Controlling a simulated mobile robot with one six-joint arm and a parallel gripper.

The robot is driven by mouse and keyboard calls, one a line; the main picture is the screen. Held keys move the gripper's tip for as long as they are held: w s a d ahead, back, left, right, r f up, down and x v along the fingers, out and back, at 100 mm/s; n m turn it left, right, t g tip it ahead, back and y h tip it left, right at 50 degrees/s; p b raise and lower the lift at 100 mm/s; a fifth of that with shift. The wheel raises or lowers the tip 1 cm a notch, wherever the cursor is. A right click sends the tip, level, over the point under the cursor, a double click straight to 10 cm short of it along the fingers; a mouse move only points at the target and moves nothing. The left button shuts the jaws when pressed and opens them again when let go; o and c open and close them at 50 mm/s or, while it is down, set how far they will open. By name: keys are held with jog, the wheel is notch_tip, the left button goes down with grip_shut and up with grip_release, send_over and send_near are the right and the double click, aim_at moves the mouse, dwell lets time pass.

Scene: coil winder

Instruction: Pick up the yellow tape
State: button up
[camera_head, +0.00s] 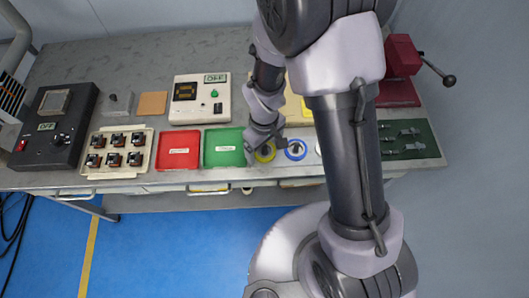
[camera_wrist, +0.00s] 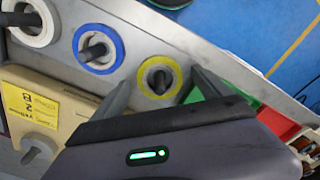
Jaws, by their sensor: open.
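The yellow tape (camera_wrist: 176,78) is a ring around a dark peg in the wrist view, near the table edge. It also shows in the head view (camera_head: 266,157), partly covered by my arm. My gripper (camera_wrist: 164,88) is open and empty, with one finger to each side of the tape in the wrist view. I cannot tell how far above the tape the fingertips are. In the head view my gripper (camera_head: 256,142) is over the tape's area.
A blue tape (camera_wrist: 98,65) and a white tape (camera_wrist: 31,35) sit on pegs alongside. A beige holder with a yellow label (camera_wrist: 31,105) is close by. Green (camera_head: 223,147) and red (camera_head: 178,150) trays lie left in the head view. A red vise (camera_head: 402,70) stands right.

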jog(key=shift+f, duration=0.15)
jog(key=c, duration=1.5)
jog(key=shift+o, duration=0.2)
